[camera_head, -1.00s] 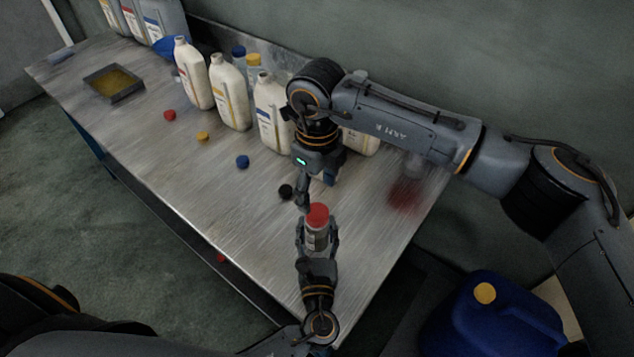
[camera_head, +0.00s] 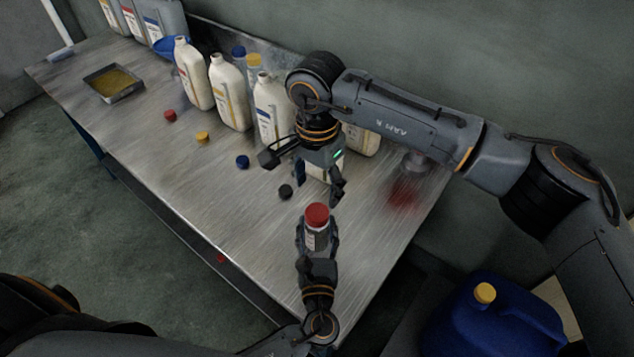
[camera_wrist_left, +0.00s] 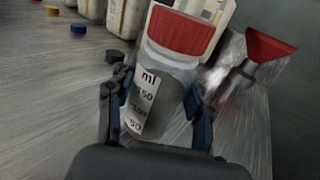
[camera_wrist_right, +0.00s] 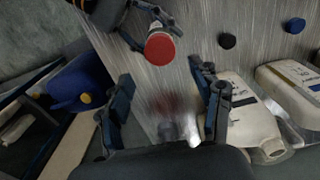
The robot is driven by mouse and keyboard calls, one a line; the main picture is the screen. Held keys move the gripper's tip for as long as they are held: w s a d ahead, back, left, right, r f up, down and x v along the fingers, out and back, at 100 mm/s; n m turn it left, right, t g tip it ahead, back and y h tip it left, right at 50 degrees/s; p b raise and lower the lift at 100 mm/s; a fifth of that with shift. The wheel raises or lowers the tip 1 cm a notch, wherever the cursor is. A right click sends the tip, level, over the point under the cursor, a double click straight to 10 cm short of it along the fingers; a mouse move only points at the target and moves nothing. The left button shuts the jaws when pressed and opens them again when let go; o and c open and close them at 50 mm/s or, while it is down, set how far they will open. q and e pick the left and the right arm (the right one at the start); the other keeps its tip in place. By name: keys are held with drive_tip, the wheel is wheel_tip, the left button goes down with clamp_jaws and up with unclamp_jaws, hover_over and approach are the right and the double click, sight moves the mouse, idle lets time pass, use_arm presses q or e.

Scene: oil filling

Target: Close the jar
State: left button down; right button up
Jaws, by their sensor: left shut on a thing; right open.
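The jar (camera_head: 316,240) is clear with grey contents and a measuring scale marked "ml" that shows in the left wrist view (camera_wrist_left: 150,98). A red lid (camera_head: 317,215) sits on its top; it also shows in the left wrist view (camera_wrist_left: 182,30) and the right wrist view (camera_wrist_right: 160,48). My left gripper (camera_head: 317,243) is shut around the jar and holds it near the table's front right. My right gripper (camera_head: 319,190) is open and empty, above and behind the jar, apart from the lid. Whether the lid is tight cannot be told.
Loose red (camera_head: 170,116), yellow (camera_head: 202,137), blue (camera_head: 242,161) and black (camera_head: 286,191) caps lie on the metal table (camera_head: 180,170). White bottles (camera_head: 229,92) stand along the back. A red funnel (camera_wrist_left: 265,50) stands right of the jar.

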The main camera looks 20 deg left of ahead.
sight(317, 212)
drive_tip(key=shift+f, duration=0.1)
drive_tip(key=shift+f, duration=3.95)
drive_tip(key=shift+c, duration=0.2)
